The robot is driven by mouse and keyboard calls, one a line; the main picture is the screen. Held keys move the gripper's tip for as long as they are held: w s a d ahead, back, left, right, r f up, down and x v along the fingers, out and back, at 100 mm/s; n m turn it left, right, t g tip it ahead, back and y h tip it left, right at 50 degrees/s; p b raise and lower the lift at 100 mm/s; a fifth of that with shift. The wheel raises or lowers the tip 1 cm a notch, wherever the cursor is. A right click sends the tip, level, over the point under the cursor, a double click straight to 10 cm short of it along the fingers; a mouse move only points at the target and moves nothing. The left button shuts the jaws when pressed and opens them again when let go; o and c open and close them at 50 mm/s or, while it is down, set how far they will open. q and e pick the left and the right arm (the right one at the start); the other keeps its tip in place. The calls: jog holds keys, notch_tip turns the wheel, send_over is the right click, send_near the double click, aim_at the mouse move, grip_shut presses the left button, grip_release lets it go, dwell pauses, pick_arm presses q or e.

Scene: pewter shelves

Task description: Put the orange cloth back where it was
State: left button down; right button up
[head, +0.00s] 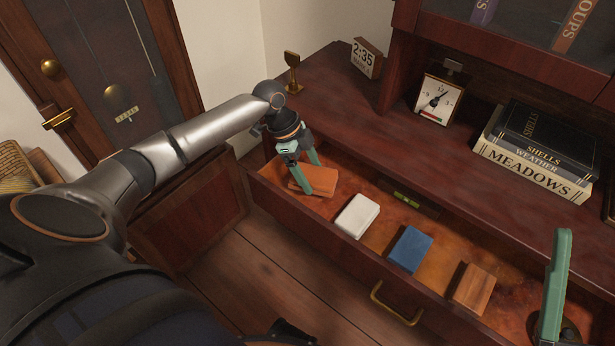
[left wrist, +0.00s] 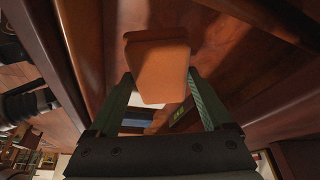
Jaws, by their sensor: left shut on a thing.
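The orange cloth (head: 322,181) is a folded block at the left end of the open drawer (head: 437,303). My left gripper (head: 306,184) reaches down into the drawer and is shut on it. In the left wrist view the cloth (left wrist: 158,65) sits between the two green fingers. It is at or just above the drawer floor; I cannot tell if it touches. Of my right gripper, a green finger (head: 556,285) shows at the lower right of the head view, with nothing seen in it; its opening is unclear.
In the drawer, right of the orange cloth, lie a white folded block (head: 357,215), a blue one (head: 410,249) and a brown one (head: 473,289). A small level (head: 407,198) lies behind them.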

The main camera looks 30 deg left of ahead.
pick_arm(q)
jog(key=shift+w+a+f, duration=0.25)
jog(key=shift+a+f, duration=0.1)
jog(key=shift+f, duration=0.25)
jog(key=f+b, duration=0.2)
jog(key=f, duration=0.1)
jog(key=shift+a+f, duration=0.2)
jog(key=shift+f, duration=0.1)
jog(key=shift+r, duration=0.1)
grip_release()
